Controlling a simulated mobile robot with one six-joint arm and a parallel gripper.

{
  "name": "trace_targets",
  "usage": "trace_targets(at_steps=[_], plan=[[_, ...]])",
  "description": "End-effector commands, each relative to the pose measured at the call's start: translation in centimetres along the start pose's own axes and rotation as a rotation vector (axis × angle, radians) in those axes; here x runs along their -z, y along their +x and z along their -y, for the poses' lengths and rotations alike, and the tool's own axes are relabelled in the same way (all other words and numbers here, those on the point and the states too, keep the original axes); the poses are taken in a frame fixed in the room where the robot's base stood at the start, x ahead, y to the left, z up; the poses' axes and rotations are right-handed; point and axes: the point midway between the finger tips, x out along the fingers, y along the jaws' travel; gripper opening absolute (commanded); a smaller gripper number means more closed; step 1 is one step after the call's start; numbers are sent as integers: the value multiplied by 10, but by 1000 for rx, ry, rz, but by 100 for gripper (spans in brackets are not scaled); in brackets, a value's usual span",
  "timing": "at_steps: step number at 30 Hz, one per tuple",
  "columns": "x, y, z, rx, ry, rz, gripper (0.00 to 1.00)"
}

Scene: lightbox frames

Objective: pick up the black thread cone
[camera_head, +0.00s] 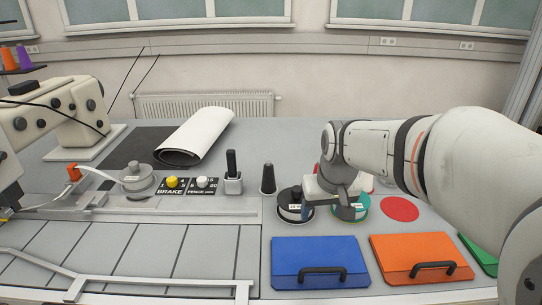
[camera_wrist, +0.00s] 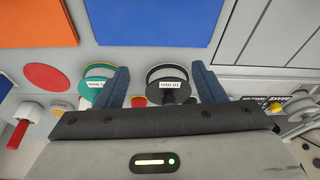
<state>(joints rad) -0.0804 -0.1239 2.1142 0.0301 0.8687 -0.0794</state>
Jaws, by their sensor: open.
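The black thread cone (camera_head: 268,179) stands upright on the grey table in the head view, left of my gripper and behind a black round pot with a white label (camera_head: 289,212). I cannot make the cone out in the wrist view. My gripper (camera_head: 333,211) is open and empty, right of the cone, above the table between the black pot and a teal round pot (camera_head: 358,212). In the wrist view, its blue fingers (camera_wrist: 161,80) spread to either side of the black pot (camera_wrist: 168,76); the teal pot (camera_wrist: 94,92) lies outside them.
A blue lid (camera_head: 318,253) and an orange lid (camera_head: 402,271) with black handles lie in front. A red disc (camera_head: 400,209) lies to the right. A grey block with a black post (camera_head: 233,184) stands left of the cone. A white roll (camera_head: 195,137) lies behind.

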Motion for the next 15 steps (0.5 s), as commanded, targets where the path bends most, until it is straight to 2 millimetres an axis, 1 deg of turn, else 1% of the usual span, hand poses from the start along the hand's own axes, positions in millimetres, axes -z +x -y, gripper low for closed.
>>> trace_targets(at_steps=[1, 2, 3, 5, 6, 8, 9, 12, 15], plan=[[31, 0, 3, 7, -19, -3, 63], [48, 2, 6, 12, -32, -8, 63], [70, 6, 9, 18, -48, -15, 63], [102, 14, 15, 26, -73, -26, 63], [123, 20, 20, 31, -90, -33, 63], [154, 30, 27, 39, -116, -45, 63], [172, 38, 33, 45, -133, -51, 63], [213, 60, 46, 57, -170, -68, 63], [244, 80, 59, 67, -202, -85, 63]])
